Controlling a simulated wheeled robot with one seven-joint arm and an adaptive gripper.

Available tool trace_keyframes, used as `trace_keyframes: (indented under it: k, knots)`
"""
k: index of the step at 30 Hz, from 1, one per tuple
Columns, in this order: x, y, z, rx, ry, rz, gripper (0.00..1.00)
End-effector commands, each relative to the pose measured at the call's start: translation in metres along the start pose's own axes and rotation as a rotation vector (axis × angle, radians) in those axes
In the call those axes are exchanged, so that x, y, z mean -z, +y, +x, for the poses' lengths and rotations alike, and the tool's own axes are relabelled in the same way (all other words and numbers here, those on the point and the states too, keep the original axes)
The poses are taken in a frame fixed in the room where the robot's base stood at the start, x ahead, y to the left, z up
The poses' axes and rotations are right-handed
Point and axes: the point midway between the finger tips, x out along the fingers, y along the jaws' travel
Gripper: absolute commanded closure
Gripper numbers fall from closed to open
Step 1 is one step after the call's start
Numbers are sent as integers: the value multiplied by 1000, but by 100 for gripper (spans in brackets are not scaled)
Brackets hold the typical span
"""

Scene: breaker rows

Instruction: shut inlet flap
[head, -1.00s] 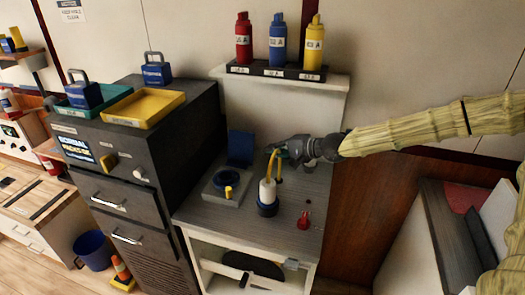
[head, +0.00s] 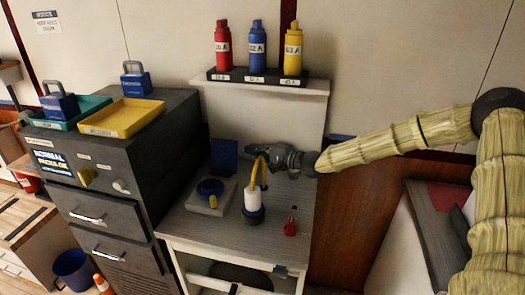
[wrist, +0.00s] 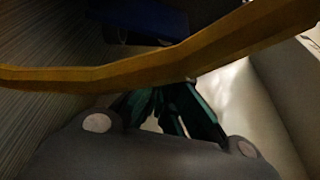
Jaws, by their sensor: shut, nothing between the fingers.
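The inlet flap looks to be the blue square lid (head: 223,156), standing open and upright at the back of a small grey box (head: 207,204). The box has a round blue ring opening (head: 209,188) on top, with a small yellow part at its front. My gripper (head: 250,150) is shut and empty, just right of the blue lid and apparently apart from it. In the wrist view the gripper's teal-dark fingers (wrist: 172,108) show behind a yellow curved hose (wrist: 120,74) crossing the picture. A dark blue panel (wrist: 138,18), likely the lid, is beyond them.
A white cylinder (head: 252,201) in a blue base stands right of the box; the yellow hose rises from it, close to my gripper. A dark cabinet (head: 150,150) borders the left. A bottle shelf (head: 255,78) is above.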

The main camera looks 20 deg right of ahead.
Motion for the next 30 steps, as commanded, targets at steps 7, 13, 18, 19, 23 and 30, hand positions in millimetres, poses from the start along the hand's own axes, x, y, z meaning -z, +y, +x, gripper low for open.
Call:
trace_keyframes:
  k: [7,13,18,19,23,30]
  knots:
    - [-1,0,28,-2,-1,0,100]
    - [-1,0,37,0,-1,0,100]
    - [0,0,38,0,-1,0,100]
    - [0,0,38,0,0,0,100]
    - [0,0,38,0,0,0,100]
    - [-8,2,46,3,-12,-16,100]
